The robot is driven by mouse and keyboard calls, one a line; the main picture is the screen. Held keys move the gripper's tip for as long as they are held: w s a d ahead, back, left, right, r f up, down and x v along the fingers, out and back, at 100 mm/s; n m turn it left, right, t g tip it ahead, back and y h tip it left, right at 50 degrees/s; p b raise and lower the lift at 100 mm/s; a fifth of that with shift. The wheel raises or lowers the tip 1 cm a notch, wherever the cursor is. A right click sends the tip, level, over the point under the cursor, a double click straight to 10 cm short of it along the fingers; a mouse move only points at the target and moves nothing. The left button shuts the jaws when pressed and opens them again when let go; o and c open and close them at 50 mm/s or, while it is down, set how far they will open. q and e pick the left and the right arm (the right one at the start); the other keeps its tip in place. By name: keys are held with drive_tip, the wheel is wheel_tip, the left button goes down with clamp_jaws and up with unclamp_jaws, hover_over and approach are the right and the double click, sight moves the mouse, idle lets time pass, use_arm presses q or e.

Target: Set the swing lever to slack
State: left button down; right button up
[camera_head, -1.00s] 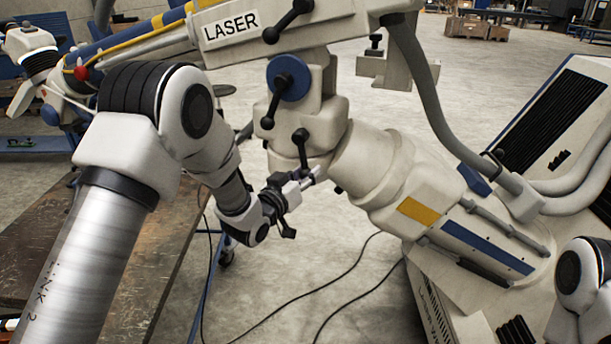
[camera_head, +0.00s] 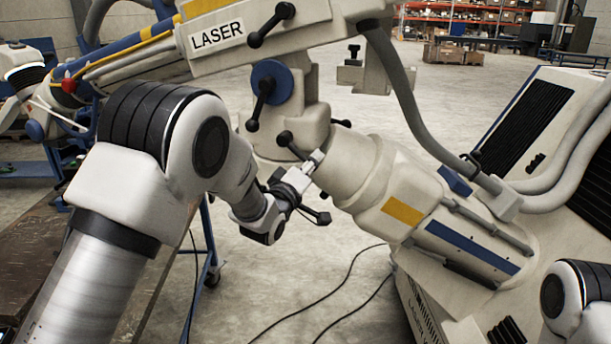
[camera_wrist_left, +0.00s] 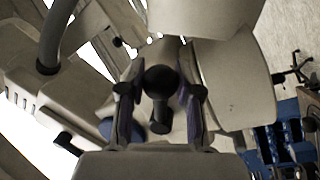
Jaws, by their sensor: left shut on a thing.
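The swing lever (camera_head: 292,147) is a short black lever with a round knob on the cream microscope arm joint, below the blue disc. It slants down to the right. My left gripper (camera_head: 313,162) is shut on its lower end, beside the cream cone-shaped housing. In the left wrist view a black knob (camera_wrist_left: 160,82) and stem sit between the two fingers (camera_wrist_left: 160,108). The fingers hide part of the lever. I see no readable mark for slack. My right gripper is out of view; only part of my right arm shows at lower right.
Another black lever (camera_head: 264,100) hangs from the blue disc (camera_head: 280,80) just above. A third lever (camera_head: 270,25) is near the LASER label (camera_head: 217,35). A grey hose (camera_head: 392,80) and the large cream housing (camera_head: 405,190) lie close on the right. Cables run over the floor.

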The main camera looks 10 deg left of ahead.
use_arm(q)
drive_tip(key=shift+d+r+n+y+b, duration=0.15)
drive_tip(key=shift+d+r+n, duration=0.1)
drive_tip(key=shift+r+n, duration=0.5)
drive_tip(key=shift+d+r+n+y+b, duration=0.2)
drive_tip(key=shift+r+n, duration=0.2)
drive_tip(key=shift+n, duration=0.55)
drive_tip(key=c, duration=1.1)
unclamp_jaws()
drive_tip(key=shift+o, duration=0.2)
drive_tip(key=shift+s, duration=0.1)
drive_tip(key=shift+s, duration=0.1)
drive_tip(key=v, duration=1.1)
drive_tip(key=shift+s+f, duration=0.3)
drive_tip(key=shift+s, duration=0.05)
drive_tip(key=shift+a, duration=0.1)
